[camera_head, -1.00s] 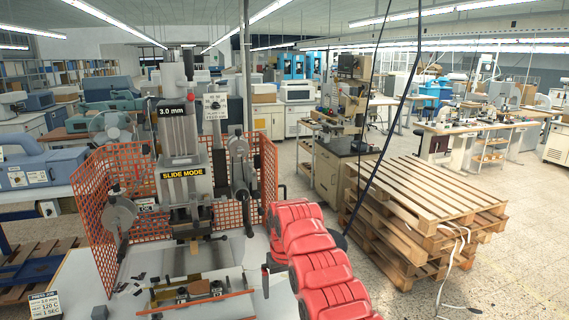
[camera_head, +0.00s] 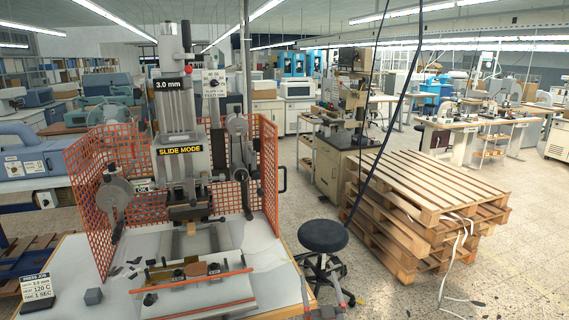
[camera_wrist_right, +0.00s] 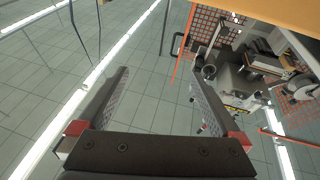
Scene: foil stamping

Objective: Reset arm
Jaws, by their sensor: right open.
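My right gripper (camera_head: 320,282) shows at the bottom edge of the head view, right of the press table's corner, with its two fingers apart. In the right wrist view its dark fingers (camera_wrist_right: 152,72) are spread, with nothing between them. The red arm is out of the head view. My left gripper is in neither view. The foil stamping press (camera_head: 182,158), with its "SLIDE MODE" label, stands on the white-topped table (camera_head: 285,285), left of my right gripper.
An orange mesh guard (camera_head: 88,205) surrounds the press on its sides and back. A black stool (camera_head: 323,236) stands just beyond my right gripper. Stacked wooden pallets (camera_head: 425,200) are at the right. A grey cube (camera_head: 93,296) and a press job sign (camera_head: 37,288) are at the table's front left.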

